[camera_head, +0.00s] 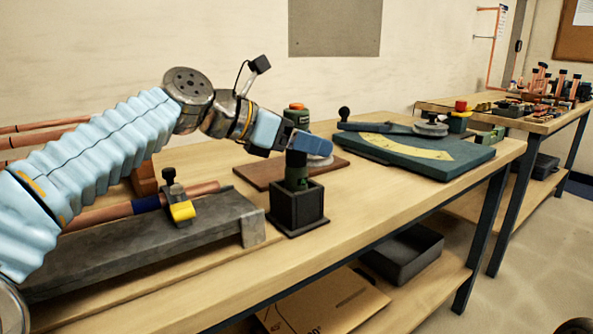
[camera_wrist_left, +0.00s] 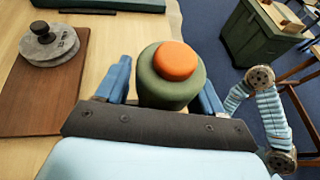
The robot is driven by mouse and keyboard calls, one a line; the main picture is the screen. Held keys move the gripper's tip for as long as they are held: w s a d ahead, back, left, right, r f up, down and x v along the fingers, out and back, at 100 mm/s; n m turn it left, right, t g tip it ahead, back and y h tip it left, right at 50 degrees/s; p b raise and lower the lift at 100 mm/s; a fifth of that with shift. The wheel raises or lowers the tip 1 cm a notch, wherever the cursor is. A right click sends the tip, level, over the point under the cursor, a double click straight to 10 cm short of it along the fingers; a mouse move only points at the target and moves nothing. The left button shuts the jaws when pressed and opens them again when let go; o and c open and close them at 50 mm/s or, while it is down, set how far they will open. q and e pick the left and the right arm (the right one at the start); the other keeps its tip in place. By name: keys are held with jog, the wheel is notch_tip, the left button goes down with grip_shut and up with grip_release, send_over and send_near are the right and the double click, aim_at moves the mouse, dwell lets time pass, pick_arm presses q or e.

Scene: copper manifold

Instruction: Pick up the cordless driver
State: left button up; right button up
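The cordless driver (camera_head: 297,116) is a dark green upright body with an orange top. It stands in a square black holder (camera_head: 298,209) on the bench. My left gripper (camera_head: 310,146) is level at its upper part, with a blue finger in front of it. In the left wrist view the driver (camera_wrist_left: 172,72) is between the two blue fingers, which are spread on either side. A gap shows at the left finger; contact at the right one is unclear. My right gripper is not in view.
A grey rail (camera_head: 150,245) with a copper pipe and yellow clamp lies left of the holder. A brown board (camera_head: 330,166) is behind it. A teal bending plate (camera_head: 445,165) lies to the right. The bench front between them is clear.

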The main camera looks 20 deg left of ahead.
pick_arm(q)
jog(key=c, duration=1)
jog(key=shift+o, duration=0.2)
jog(key=shift+r, duration=0.1)
